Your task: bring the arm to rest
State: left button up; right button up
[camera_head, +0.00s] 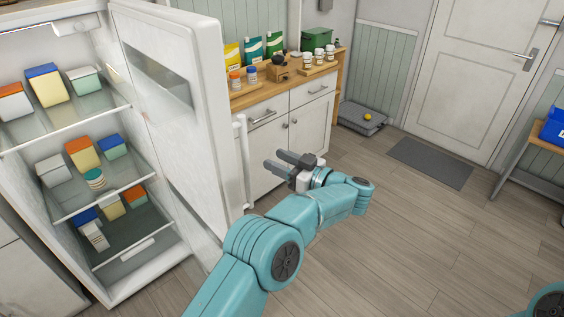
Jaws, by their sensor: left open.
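My left arm is teal and comes in from the bottom of the view, reaching up to the middle. My left gripper (280,161) has dark grey fingers and points left, toward the fridge door's handle (243,150). Its fingers are apart with nothing between them, and it looks clear of the handle. The white fridge door (188,120) stands open to the left of the gripper. My right gripper is not in view; only a teal part of mine shows at the bottom right corner.
The open fridge (98,157) holds several boxes on its shelves. A white cabinet (307,121) with a wooden top stands behind, carrying bags, jars and a green box (319,38). A grey mat (430,163) lies before the door. A blue bin (553,127) is at right. The wooden floor is clear.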

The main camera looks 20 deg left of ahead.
pick_arm(q)
jog(key=w+f+m+t+h+b, duration=0.25)
jog(key=f+m+t+h, duration=0.6)
jog(key=f, duration=0.95)
jog(key=s+d+f+m+g+h, duration=0.25)
jog(key=s+f+h, duration=0.25)
jog(key=f, duration=0.4)
jog(key=s+d+f+m+g+h, duration=0.15)
jog(key=s+f+g+h, duration=0.25)
jog(key=s+f, duration=0.7)
jog(key=s+d+g+h, duration=0.2)
jog(key=s+g, duration=0.1)
jog(key=s, duration=0.8)
jog(key=s+d+g+h+b, duration=0.1)
jog(key=s+g, duration=0.2)
jog(key=s, duration=0.9)
jog(key=shift+s+d+f+g+h, duration=0.15)
jog(key=shift+d+f+g+h, duration=0.05)
jog(key=shift+d+g+h, duration=0.2)
jog(key=shift+w+d, duration=0.1)
jog(key=shift+w, duration=0.15)
